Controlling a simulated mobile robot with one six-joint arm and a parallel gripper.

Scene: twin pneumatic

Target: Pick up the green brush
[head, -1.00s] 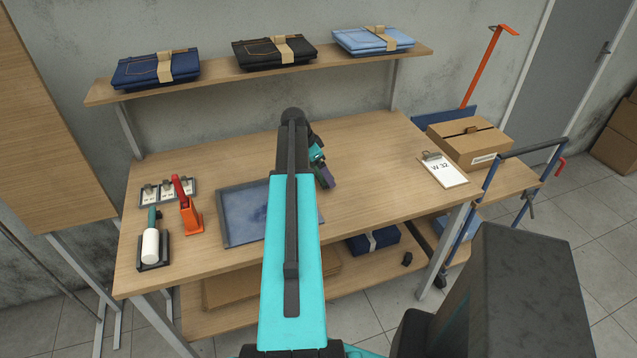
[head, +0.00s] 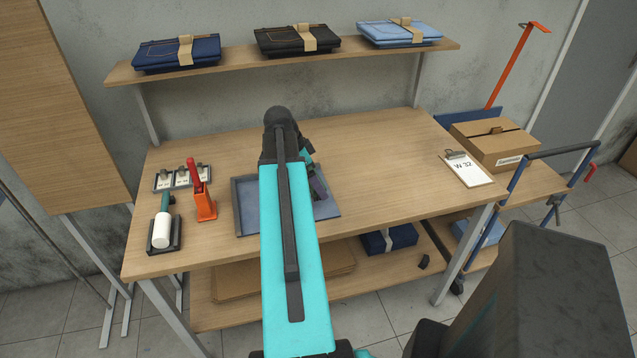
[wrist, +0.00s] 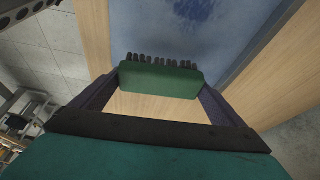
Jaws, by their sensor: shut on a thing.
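The green brush (wrist: 160,80) is held between the two fingers of my gripper (wrist: 160,82) in the wrist view. Its dark bristles point toward the top of that picture, toward the blue denim in the tray. In the head view my gripper (head: 318,187) hangs over the right part of the grey tray (head: 237,207). The brush cannot be made out in the head view, where my arm and gripper cover that spot. Whether the bristles touch the denim cannot be told.
Left on the table (head: 380,165) are a red-orange tool (head: 204,203), a white roller (head: 162,230) and small tagged plates (head: 180,177). A clipboard (head: 466,168) lies at the right. The table between tray and clipboard is clear. A shelf (head: 340,55) with folded jeans runs above.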

